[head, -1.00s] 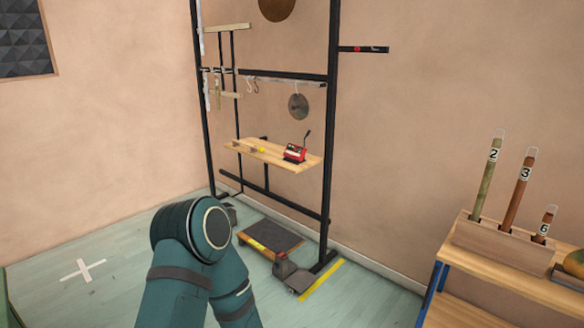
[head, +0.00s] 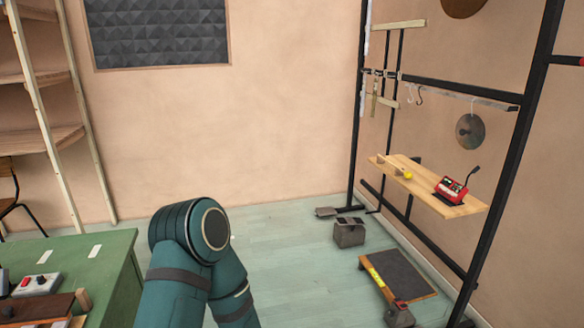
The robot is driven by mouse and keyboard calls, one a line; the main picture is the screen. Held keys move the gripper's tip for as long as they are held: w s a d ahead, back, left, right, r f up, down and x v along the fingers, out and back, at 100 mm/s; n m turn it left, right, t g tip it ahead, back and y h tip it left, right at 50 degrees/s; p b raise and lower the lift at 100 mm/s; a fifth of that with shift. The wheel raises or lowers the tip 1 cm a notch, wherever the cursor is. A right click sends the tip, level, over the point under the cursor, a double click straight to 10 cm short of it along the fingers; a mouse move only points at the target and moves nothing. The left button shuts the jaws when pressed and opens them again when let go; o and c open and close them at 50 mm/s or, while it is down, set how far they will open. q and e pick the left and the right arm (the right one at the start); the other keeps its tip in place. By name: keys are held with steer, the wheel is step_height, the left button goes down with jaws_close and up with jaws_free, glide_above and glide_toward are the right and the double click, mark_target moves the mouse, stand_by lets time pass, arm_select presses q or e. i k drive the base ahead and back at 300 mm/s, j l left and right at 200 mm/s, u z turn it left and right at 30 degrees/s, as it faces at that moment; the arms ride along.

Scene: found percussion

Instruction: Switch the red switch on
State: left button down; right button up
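A red box with a black lever (head: 451,190) sits on the wooden shelf of the black rack at the right. Its lever slants up to the right; I cannot tell which setting this is. Neither of my grippers is in view; only a bent teal arm of mine shows at the bottom.
The green table (head: 88,262) fills the lower left. A black rack (head: 508,165) holds the wooden shelf (head: 462,209) and a hanging metal disc (head: 470,131). A low platform (head: 399,273) and dark weights stand on the floor by it.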

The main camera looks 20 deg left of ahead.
mark_target(24, 282)
steer(key=i+u, duration=0.2)
steer(key=u, duration=0.25)
steer(key=i+u, duration=0.2)
steer(key=u, duration=0.3)
steer(key=i+u, duration=0.2)
steer(key=u, duration=0.25)
steer(key=i+l+u, duration=0.25)
steer(key=i+u, duration=0.2)
steer(key=i+l+u, duration=0.25)
steer(key=l+u, duration=0.2)
steer(key=i+l+u, duration=0.2)
steer(key=i+l, duration=0.1)
steer(key=l, duration=0.1)
